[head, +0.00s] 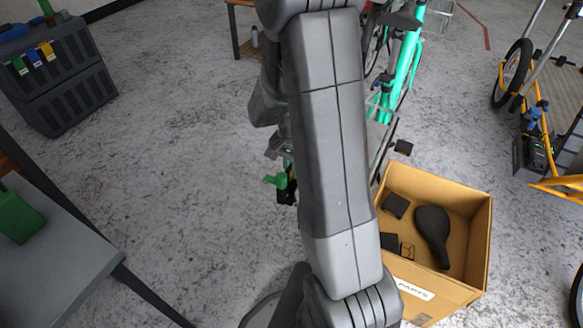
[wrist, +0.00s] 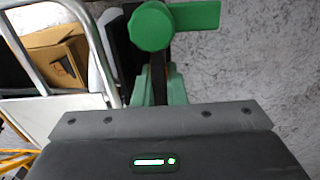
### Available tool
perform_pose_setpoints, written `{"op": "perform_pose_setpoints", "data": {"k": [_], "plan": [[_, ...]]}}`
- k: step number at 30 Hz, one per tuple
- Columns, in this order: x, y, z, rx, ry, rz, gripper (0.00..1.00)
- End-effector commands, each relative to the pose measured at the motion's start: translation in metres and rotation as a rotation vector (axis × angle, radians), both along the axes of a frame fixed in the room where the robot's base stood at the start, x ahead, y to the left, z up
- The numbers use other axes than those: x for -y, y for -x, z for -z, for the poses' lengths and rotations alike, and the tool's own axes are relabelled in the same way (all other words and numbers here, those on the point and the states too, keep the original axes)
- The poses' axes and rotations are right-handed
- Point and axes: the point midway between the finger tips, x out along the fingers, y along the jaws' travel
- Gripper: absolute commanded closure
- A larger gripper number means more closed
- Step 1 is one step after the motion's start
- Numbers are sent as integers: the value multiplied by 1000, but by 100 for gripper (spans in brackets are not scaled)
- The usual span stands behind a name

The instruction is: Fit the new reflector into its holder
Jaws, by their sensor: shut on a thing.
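My gripper (wrist: 158,88) points away from the wrist camera, with its greenish fingers close together. A narrow dark piece with a brownish edge shows between them; it looks like the reflector seen edge-on, but its face is hidden. Just beyond the fingertips are a round green knob (wrist: 152,27) and a green bar (wrist: 198,15). The green part also shows beside my arm in the head view (head: 275,180). I cannot tell whether the held piece touches it. The reflector's holder cannot be made out; my arm covers much of this area in the head view.
An open cardboard parts box (head: 481,245) with a black saddle (head: 433,232) stands at the lower right. A green bike (head: 405,65) is behind my arm. A silver tube frame (wrist: 85,45) is close on the left. A grey table (head: 60,265) stands left; floor between is clear.

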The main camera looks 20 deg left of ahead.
Motion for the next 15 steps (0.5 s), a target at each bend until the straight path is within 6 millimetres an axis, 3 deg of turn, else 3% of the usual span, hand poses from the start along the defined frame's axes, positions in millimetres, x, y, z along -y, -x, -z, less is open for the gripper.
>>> {"op": "perform_pose_setpoints", "data": {"k": [15], "plan": [[0,0,12,0,0,0,100]]}}
